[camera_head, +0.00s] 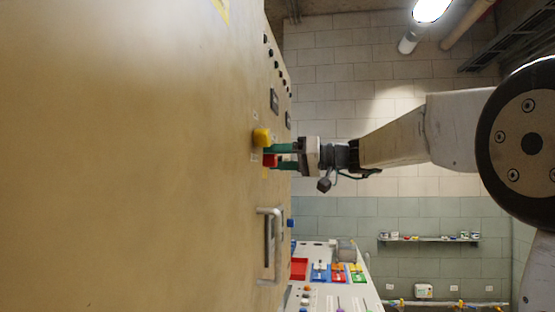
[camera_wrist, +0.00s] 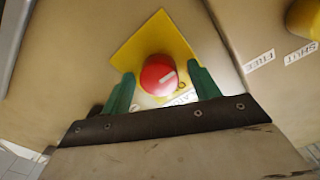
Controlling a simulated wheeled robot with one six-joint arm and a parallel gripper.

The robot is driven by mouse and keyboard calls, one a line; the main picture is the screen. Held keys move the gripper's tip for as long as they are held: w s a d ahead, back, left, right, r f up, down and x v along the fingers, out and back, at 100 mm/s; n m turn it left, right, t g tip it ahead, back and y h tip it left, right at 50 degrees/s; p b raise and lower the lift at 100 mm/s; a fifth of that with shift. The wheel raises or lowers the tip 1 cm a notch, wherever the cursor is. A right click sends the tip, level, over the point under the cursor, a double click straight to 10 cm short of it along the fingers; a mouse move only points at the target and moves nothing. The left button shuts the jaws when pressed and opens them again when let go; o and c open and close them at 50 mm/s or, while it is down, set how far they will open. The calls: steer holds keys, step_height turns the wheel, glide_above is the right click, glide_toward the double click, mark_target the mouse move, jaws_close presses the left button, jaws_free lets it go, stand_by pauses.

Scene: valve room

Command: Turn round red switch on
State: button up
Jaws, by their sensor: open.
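The round red switch (camera_wrist: 158,75) sits on a yellow plate (camera_wrist: 150,40) on the beige panel. The switch also shows as a red spot (camera_head: 270,160) on the panel in the head view. My gripper (camera_wrist: 162,86) is open, with its green fingers on either side of the switch. I cannot tell whether the fingers touch it. In the head view my gripper (camera_head: 280,156) reaches the panel from the right. Part of a label below the switch is hidden by my gripper.
A yellow knob (camera_head: 262,137) sticks out of the panel close to my gripper. A metal handle (camera_head: 271,245) stands out lower down. A control desk (camera_head: 325,290) with coloured switches is below. A wall shelf (camera_head: 430,239) holds small items. The space right of the panel holds my arm.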

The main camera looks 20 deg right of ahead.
steer(key=shift+c, duration=0.3)
steer(key=c, duration=0.9)
steer(key=shift+m, duration=0.4)
steer(key=m, duration=0.3)
steer(key=shift+m, duration=0.4)
steer(key=m, duration=0.8)
steer(key=shift+w+f+m, duration=0.1)
steer(key=shift+m, duration=0.3)
steer(key=m, duration=0.4)
steer(key=shift+m, duration=0.3)
